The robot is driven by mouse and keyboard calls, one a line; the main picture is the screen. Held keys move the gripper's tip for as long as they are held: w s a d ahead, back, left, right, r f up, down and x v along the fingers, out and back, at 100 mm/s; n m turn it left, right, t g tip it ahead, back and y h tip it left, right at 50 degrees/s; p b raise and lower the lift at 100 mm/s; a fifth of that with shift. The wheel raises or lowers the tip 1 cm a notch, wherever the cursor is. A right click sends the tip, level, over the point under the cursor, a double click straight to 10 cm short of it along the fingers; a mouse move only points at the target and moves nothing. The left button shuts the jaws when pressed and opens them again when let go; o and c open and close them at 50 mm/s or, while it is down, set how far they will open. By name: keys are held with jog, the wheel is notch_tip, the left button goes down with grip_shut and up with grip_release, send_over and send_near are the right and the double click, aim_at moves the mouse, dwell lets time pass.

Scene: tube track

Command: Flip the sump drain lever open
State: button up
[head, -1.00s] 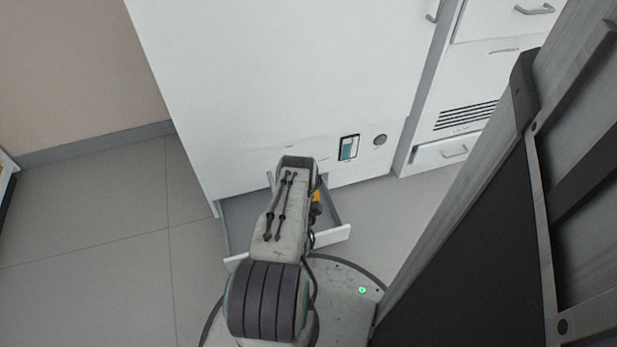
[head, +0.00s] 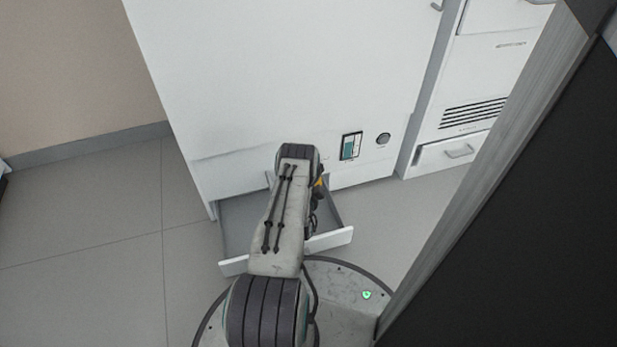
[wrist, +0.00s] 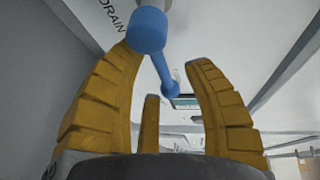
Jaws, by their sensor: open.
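The blue drain lever (wrist: 157,62) shows in the wrist view, with a round end close to the camera and a thin rod running to a smaller blue end. Dark DRAIN lettering is on the pale surface at its upper left. My gripper (wrist: 163,66) is open, its yellow fingers on either side of the lever. The lever crosses the gap between the fingertips; I cannot tell whether either finger touches it. In the head view my arm hides the lever, and only a bit of yellow finger shows beside the arm.
A shallow drawer (head: 330,239) stands pulled out at the foot of the white cabinet (head: 280,80), under my arm. A small display panel (head: 350,146) and a round knob (head: 383,139) are on the cabinet's lower front. Grey floor (head: 85,220) is clear at left.

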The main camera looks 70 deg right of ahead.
jog(key=shift+c, duration=0.2)
grip_shut()
dwell(0.4)
